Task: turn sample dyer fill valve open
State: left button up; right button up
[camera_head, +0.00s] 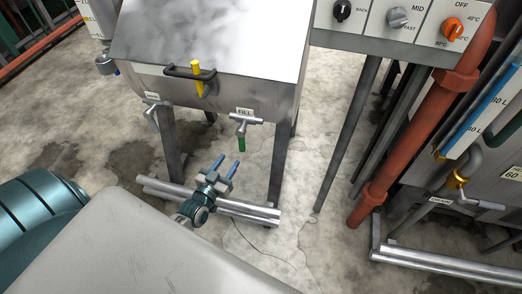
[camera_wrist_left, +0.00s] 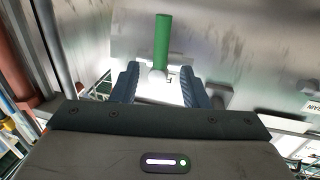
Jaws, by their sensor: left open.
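The sample dyer (camera_head: 200,88) is a grey steel box on legs with a sloped lid. Its fill valve (camera_head: 245,120) sticks out under a FILL label on the front. The valve's green handle (camera_head: 241,144) hangs straight down. My left gripper (camera_head: 227,166), with blue fingers, is open and empty, just below and in front of the handle. In the left wrist view the green handle (camera_wrist_left: 162,42) lines up with the gap between the open fingers (camera_wrist_left: 158,84); I cannot tell whether they touch it. My right gripper is not in view.
Metal rails (camera_head: 250,212) run low below the dyer. A red pipe (camera_head: 410,135) and a control panel (camera_head: 400,22) stand at right. The floor between is clear.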

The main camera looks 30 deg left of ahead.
aim_at(240, 145)
pick_arm(q)
jog(key=w, duration=0.3)
jog(key=w+b, duration=0.1)
jog(key=w, duration=0.5)
jog(key=shift+w+a+f, duration=0.15)
jog(key=shift+w+a, duration=0.1)
jog(key=shift+w, duration=0.6)
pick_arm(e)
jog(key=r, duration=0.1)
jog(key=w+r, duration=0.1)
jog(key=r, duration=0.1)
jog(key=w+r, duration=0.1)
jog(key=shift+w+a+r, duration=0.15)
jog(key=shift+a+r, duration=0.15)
pick_arm(q)
grip_shut()
